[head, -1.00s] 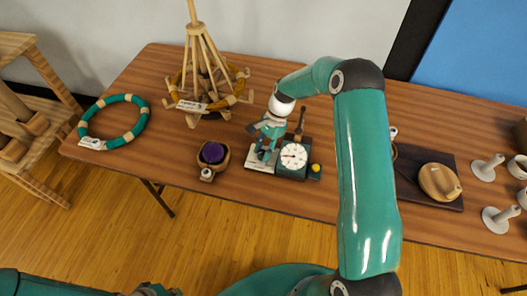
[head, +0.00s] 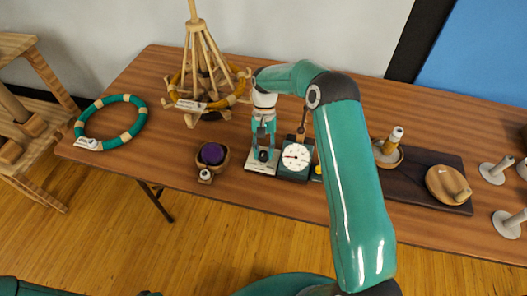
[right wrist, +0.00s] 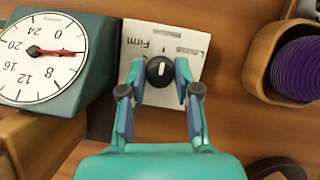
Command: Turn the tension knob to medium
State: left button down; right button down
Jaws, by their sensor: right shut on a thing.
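The tension knob is a small black round knob (right wrist: 159,71) with a white pointer line, on a pale plate (right wrist: 188,70) with words for Loose, Medium and Firm. In the right wrist view the line points roughly to the top of the picture, towards the words. My right gripper (right wrist: 160,76) is shut on the knob, one finger on each side. In the head view the right gripper (head: 263,146) points down at the plate (head: 259,168), and its fingers partly hide the knob. My left gripper is out of view.
A white-faced dial (head: 296,157) on a green box stands right beside the plate. A wooden bowl with purple yarn (head: 213,153) is to the left. A wooden yarn winder (head: 203,60) stands behind, and a teal ring (head: 111,101) lies farther left. The table between has free room.

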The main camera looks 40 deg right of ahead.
jog(key=shift+w+r+n, duration=0.1)
jog(key=shift+n, duration=0.3)
jog(key=c, duration=0.8)
grip_release()
jog(key=shift+c, duration=0.2)
jog(key=v, duration=1.1)
jog(key=shift+w+r, duration=0.15)
jog(key=shift+r, duration=0.25)
